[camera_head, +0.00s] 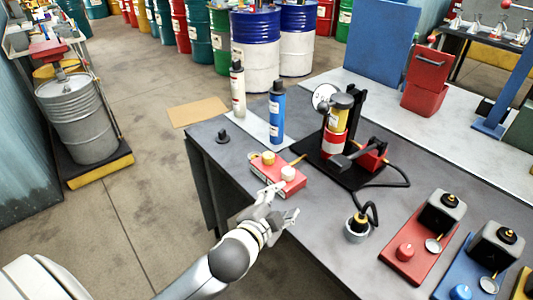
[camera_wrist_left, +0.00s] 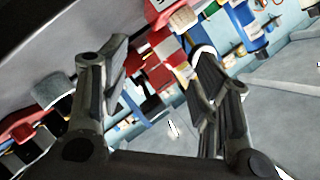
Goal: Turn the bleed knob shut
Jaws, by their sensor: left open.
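A pump unit (camera_head: 340,115) with a round gauge (camera_head: 324,97), a yellow and red cylinder and a black hose stands farther back on a black base. I cannot tell for sure which part is the bleed knob. The right gripper is out of view.
White and blue bottles (camera_head: 277,110) stand behind the red block. A small black-topped cup (camera_head: 357,228) is right of the gripper. Red and blue trays (camera_head: 425,232) with black-capped cans fill the right side.

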